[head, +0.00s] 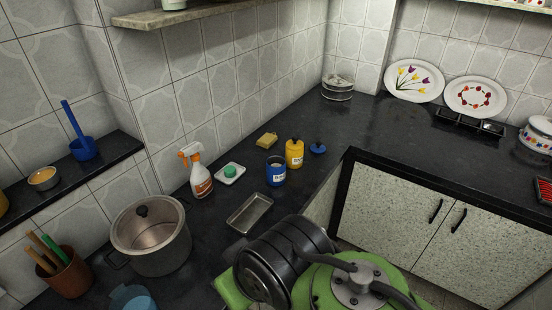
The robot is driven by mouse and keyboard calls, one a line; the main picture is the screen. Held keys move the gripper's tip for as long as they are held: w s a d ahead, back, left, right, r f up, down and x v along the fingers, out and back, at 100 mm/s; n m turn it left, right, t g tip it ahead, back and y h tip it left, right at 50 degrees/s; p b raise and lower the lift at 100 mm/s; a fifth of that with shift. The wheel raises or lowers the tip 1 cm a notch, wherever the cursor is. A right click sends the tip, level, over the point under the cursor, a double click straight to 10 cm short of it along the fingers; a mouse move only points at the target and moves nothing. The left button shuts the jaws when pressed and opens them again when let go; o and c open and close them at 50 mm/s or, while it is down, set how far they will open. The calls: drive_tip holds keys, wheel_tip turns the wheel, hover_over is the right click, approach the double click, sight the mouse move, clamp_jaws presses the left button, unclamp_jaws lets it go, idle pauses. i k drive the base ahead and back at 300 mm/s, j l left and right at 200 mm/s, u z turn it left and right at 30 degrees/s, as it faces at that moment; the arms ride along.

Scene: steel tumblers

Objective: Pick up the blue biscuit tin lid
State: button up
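The blue biscuit tin lid (318,149) is a small round blue lid with a dark knob. It lies knob up on the dark counter, to the right of the yellow tin (294,154). The blue tin (276,172) stands open with no lid on it, in front of the yellow tin, which has its lid on. My arm's green and black links fill the bottom middle of the view, nearer than the lid and apart from it. My gripper is not in view.
A metal tray (249,213), a spray bottle (197,171), a white dish (230,173) with a green piece, a yellow sponge (266,140) and a large pot (151,236) stand left of the tins. The counter (345,125) behind and right of the lid is clear.

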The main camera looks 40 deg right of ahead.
sight(316, 148)
drive_tip(key=z, duration=1.25)
